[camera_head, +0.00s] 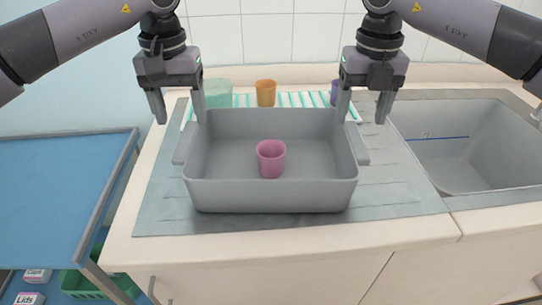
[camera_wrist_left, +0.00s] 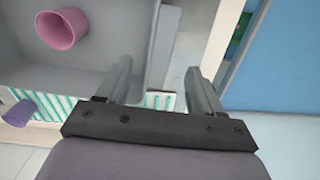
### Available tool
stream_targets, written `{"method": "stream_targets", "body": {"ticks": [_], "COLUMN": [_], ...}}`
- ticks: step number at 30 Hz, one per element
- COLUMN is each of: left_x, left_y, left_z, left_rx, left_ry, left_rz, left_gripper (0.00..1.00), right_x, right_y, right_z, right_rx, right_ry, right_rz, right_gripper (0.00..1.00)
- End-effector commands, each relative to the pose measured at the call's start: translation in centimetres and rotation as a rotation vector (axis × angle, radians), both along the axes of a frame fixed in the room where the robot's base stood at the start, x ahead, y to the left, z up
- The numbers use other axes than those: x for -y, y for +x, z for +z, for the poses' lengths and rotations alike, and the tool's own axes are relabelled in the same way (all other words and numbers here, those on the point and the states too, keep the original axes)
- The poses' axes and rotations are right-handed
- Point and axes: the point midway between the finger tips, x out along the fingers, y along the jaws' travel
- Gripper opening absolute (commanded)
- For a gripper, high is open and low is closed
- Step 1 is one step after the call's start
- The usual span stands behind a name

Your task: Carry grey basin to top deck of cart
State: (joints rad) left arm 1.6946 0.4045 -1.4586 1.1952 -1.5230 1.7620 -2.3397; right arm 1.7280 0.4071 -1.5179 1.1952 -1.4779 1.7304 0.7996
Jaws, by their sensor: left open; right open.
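The grey basin (camera_head: 270,195) sits on the drainboard of the counter, with a pink cup (camera_head: 271,158) standing inside it. My left gripper (camera_head: 180,119) is open above the basin's left handle (camera_head: 184,143), with one finger on each side of that edge. My right gripper (camera_head: 363,119) is open above the right handle (camera_head: 357,143). In the left wrist view the open fingers (camera_wrist_left: 161,85) show beside the basin's wall (camera_wrist_left: 145,45), and the pink cup (camera_wrist_left: 62,28) is inside. The blue-topped cart (camera_head: 60,190) stands at the left; its top deck looks bare.
Behind the basin a striped rack or mat (camera_head: 300,99) lies with a green tub (camera_head: 218,94), an orange cup (camera_head: 265,93) and a purple cup (camera_head: 335,92). A sink (camera_head: 450,150) is at the right. Green crates (camera_head: 85,285) sit on the cart's lower level.

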Motion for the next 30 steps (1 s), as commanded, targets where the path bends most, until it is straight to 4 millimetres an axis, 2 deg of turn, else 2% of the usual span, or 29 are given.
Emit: {"method": "stream_targets", "body": {"ticks": [5,18,22,30], "left_x": [0.0,0.0,0.0,0.0], "left_y": [0.0,0.0,0.0,0.0], "left_z": [-0.8,-6.5,-7.1,-7.2], "left_rx": [-0.002,-0.002,0.0,0.0], "left_ry": [0.001,0.001,0.0,0.0], "left_rz": [0.0,0.0,0.0,0.0], "left_gripper": [0.66,0.66,0.66,0.66], "right_x": [0.0,0.0,0.0,0.0], "right_y": [0.0,0.0,0.0,0.0], "right_z": [-0.8,-6.5,-7.1,-7.2], "right_rx": [-0.002,-0.003,-0.002,-0.001], "right_ry": [0.0,0.0,0.001,0.0], "right_rz": [0.0,-0.001,-0.001,-0.001], "right_gripper": [0.66,0.66,0.66,0.66]}}
